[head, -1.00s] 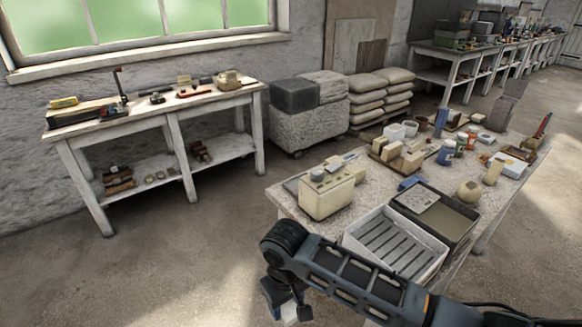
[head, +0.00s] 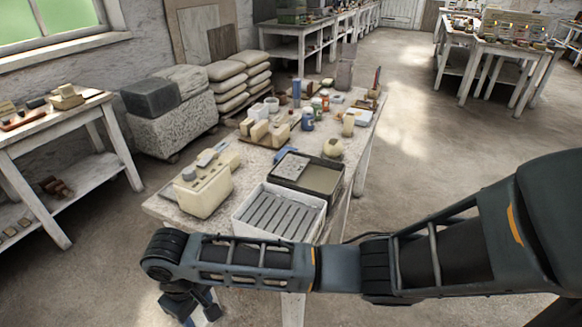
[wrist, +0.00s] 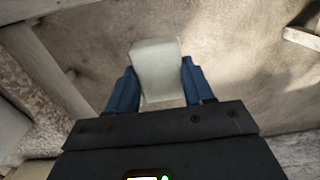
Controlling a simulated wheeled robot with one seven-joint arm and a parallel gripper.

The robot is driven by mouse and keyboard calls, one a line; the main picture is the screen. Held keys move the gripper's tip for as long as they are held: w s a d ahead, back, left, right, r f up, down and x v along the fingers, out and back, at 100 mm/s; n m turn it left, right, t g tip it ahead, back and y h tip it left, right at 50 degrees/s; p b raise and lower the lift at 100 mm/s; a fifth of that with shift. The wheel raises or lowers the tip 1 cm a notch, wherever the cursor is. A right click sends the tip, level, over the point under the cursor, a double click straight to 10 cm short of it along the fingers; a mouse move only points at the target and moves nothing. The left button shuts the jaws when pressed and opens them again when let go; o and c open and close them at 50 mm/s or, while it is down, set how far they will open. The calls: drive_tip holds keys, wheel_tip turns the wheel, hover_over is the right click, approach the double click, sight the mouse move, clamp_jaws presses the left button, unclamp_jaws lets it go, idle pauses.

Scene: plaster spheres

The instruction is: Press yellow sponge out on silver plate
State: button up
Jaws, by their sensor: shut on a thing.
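My gripper (wrist: 158,84) is shut on a pale, off-white block (wrist: 156,62), held between its two blue fingers. It looks like a sponge, but its colour reads cream-grey rather than clear yellow. In the head view my gripper (head: 187,304) hangs low, in front of the table's near end, with a bit of the block (head: 213,312) showing below. A grey speckled plate (head: 292,172) lies across the left part of a dark tray of liquid (head: 322,180); it may be the silver plate. The gripper is well away from it.
A white slatted tray (head: 278,214) stands in front of the dark tray. A cream box (head: 207,187) stands at the table's left. Blocks, jars and cups crowd the table (head: 160,207) behind. Open floor lies to the right; another bench (head: 40,150) stands left.

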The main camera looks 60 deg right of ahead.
idle(0.3)
drive_tip(key=shift+w+a+r, duration=0.35)
drive_tip(key=shift+w+r, duration=0.05)
drive_tip(key=shift+w, duration=0.15)
drive_tip(key=shift+w+a+r, duration=0.35)
drive_tip(key=shift+w, duration=0.15)
drive_tip(key=shift+a, duration=0.1)
